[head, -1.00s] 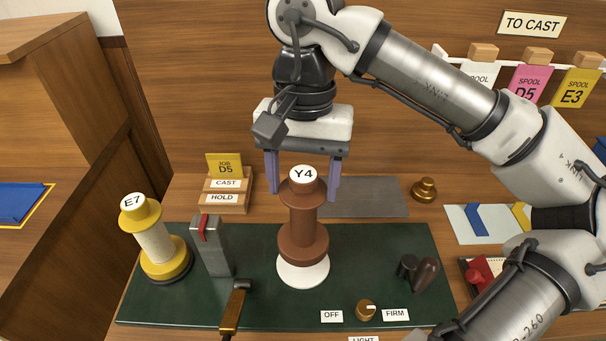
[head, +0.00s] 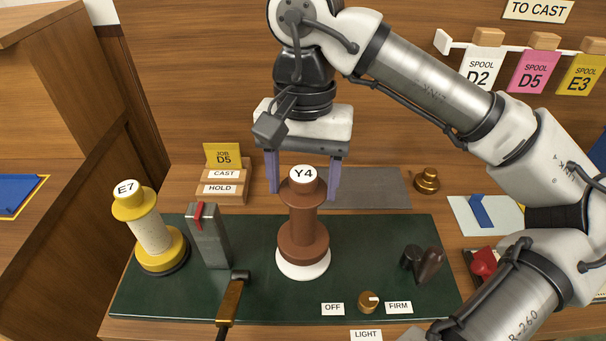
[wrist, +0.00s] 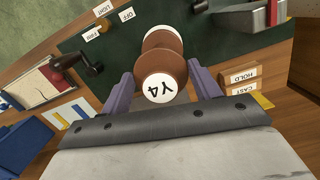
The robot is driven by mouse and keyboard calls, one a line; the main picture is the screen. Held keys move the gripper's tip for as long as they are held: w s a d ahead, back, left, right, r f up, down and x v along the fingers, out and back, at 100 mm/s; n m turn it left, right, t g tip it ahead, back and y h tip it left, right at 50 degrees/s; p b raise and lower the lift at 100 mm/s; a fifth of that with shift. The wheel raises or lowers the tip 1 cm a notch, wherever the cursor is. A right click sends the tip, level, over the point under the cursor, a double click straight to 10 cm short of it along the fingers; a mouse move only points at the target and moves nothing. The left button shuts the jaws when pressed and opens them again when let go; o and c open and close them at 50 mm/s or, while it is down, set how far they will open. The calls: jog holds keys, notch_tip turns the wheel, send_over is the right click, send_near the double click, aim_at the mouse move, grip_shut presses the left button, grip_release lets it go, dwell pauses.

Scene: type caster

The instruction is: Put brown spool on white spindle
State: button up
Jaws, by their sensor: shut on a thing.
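The brown spool (head: 303,225), with a white Y4 label on top, stands upright over the white spindle (head: 303,267). Only the spindle's round white base shows below the spool's lower flange. The frames do not show clearly whether the flange touches the base. My gripper (head: 303,188) points down and is shut on the spool near its top flange, with one purple finger on each side. In the wrist view, the spool (wrist: 163,65) sits between the two fingers (wrist: 163,92), its label facing the camera.
A yellow E7 spool (head: 150,235) and a grey post with a red strip (head: 209,236) stand left on the green board (head: 350,295). A brass-brown lever (head: 231,300) is in front, a dark crank (head: 422,263) right. A card holder (head: 223,188) stands behind. Spool tags (head: 483,72) hang back right.

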jog(key=shift+f+b, duration=1.4)
jog(key=shift+f, duration=0.2)
jog(key=o, duration=1.4)
jog(key=shift+r, duration=0.2)
notch_tip(320, 180, up, 6)
jog(key=p, duration=0.5)
jog(key=shift+f, duration=0.1)
jog(key=shift+f, duration=0.1)
